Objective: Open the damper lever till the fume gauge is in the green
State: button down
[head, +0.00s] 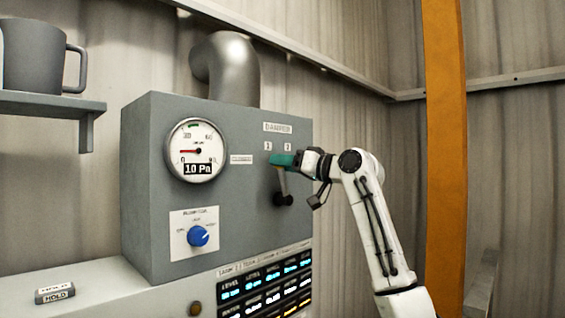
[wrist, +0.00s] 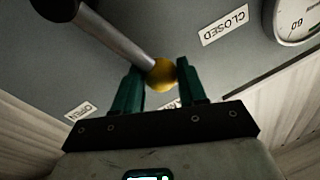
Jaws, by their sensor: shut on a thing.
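The damper lever is a grey shaft (wrist: 118,36) with a yellow ball knob (wrist: 161,75) and a dark pivot (head: 284,199) on the grey cabinet's front. It stands nearly upright in the head view. My gripper (head: 280,160) is shut on the knob, its green fingers on either side of it in the wrist view (wrist: 160,70). In the head view the fingers hide the knob. The round fume gauge (head: 195,150) reads 10 Pa; its red needle points left, below the green band near the top.
A CLOSED label (head: 241,159) is left of the lever; an OPEN label (wrist: 80,111) shows in the wrist view. A blue blower knob (head: 198,236) and a lit display panel (head: 265,285) sit below. A duct (head: 235,70) rises from the cabinet (head: 140,190). An orange post (head: 444,150) stands right.

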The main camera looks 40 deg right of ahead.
jog(key=shift+f, duration=0.15)
jog(key=c, duration=0.7)
grip_release()
jog(key=b+v, duration=0.3)
jog(key=v, duration=0.7)
jog(key=shift+s, duration=0.4)
